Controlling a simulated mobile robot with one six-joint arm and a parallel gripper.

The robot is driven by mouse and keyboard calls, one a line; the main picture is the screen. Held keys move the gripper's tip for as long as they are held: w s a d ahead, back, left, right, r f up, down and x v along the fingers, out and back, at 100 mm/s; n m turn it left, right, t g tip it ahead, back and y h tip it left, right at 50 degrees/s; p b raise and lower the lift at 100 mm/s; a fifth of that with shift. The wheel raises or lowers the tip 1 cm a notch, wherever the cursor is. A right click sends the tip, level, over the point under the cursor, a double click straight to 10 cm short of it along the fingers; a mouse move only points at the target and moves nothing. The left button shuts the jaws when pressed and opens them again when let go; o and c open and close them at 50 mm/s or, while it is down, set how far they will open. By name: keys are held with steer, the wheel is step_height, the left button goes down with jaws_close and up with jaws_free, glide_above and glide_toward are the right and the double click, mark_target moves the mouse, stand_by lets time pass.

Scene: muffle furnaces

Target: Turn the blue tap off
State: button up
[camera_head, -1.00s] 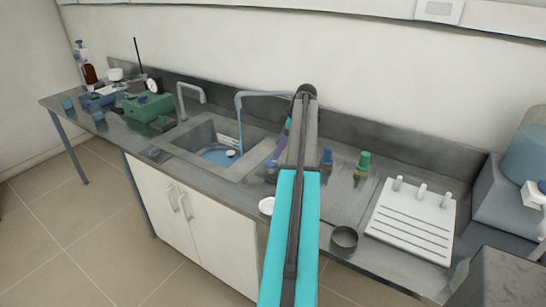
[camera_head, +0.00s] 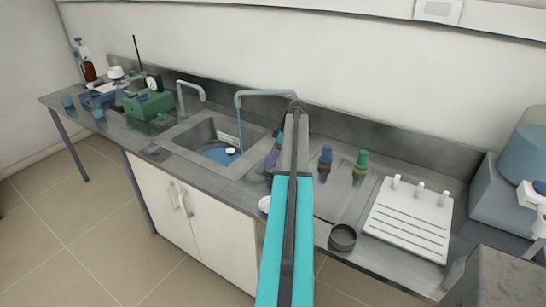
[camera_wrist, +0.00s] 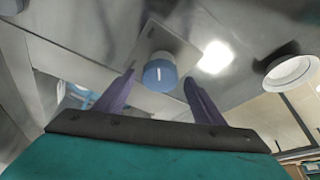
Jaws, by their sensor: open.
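In the wrist view the blue tap knob (camera_wrist: 160,74) is a round blue cap with a short white line on its face, in front of a pale square plate. My gripper (camera_wrist: 159,77) is open, with one purple finger on each side of the knob. Gaps show between knob and fingers. In the head view my gripper's purple finger (camera_head: 273,156) is at the sink's right side; my arm covers much of that spot, and I cannot make out the knob clearly there. A grey spout (camera_head: 262,94) arches over the sink (camera_head: 180,150), and a blue water stream (camera_head: 240,132) falls from it.
Right of my arm stand a blue-topped item (camera_head: 325,158), a green-topped item (camera_head: 361,162), a dark round dish (camera_head: 342,238) and a white rack (camera_head: 410,220). A second spout (camera_head: 189,87) is left. A white round item (camera_head: 265,204) lies near the counter's front edge.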

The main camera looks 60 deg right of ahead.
steer(key=c, duration=1)
steer(key=shift+d, duration=0.35)
steer(key=shift+c, duration=0.3)
steer(key=shift+a, duration=0.3)
steer(key=shift+m, duration=0.3)
steer(key=shift+s+a+m+h+b, duration=0.15)
steer(key=shift+m+h+b, duration=0.35)
steer(key=shift+m+b, duration=0.65)
steer(key=shift+a+m+h+b, duration=0.15)
steer(key=shift+m+h+b, duration=0.8)
steer(key=shift+m, duration=1.2)
steer(key=shift+r, duration=0.1)
